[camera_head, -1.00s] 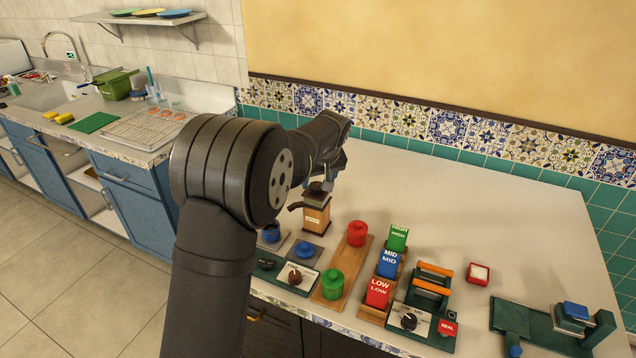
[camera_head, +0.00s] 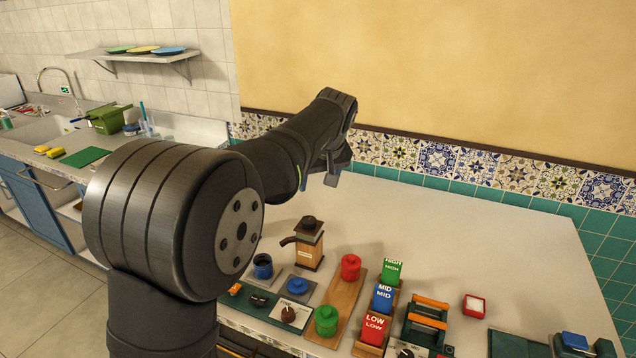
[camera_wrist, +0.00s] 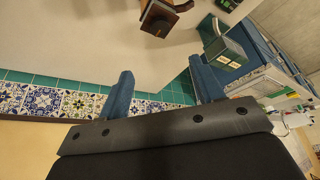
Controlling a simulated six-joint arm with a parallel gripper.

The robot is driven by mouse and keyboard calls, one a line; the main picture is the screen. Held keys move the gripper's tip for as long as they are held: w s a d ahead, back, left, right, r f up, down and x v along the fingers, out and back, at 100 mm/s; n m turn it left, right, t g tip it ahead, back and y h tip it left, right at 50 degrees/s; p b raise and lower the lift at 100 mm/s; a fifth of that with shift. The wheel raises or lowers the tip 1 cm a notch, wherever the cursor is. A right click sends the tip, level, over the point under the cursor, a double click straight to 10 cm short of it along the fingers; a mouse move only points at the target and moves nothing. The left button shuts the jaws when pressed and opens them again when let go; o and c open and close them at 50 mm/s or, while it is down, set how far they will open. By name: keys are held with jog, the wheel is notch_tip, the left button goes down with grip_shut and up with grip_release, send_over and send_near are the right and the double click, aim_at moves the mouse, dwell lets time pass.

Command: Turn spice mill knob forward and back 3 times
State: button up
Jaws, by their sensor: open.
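The spice mill (camera_head: 308,249) is a small wooden box with a dark top and a dark knob (camera_head: 309,223). It stands upright on the counter, and a dark crank arm sticks out to its left. In the wrist view the mill (camera_wrist: 160,18) shows at the top edge, partly cut off. My gripper (camera_head: 334,172) is raised above and behind the mill, near the tiled wall, and apart from it. In the wrist view its two blue fingers (camera_wrist: 164,88) are spread with nothing between them.
Coloured blocks marked HIGH, MID and LOW (camera_head: 374,330) stand to the right. The counter behind the mill (camera_head: 420,220) is clear.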

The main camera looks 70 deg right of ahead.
aim_at(309, 220)
jog(key=x, duration=1.7)
jog(key=shift+w+f, duration=0.15)
jog(key=shift+w, duration=0.05)
jog(key=c, duration=1)
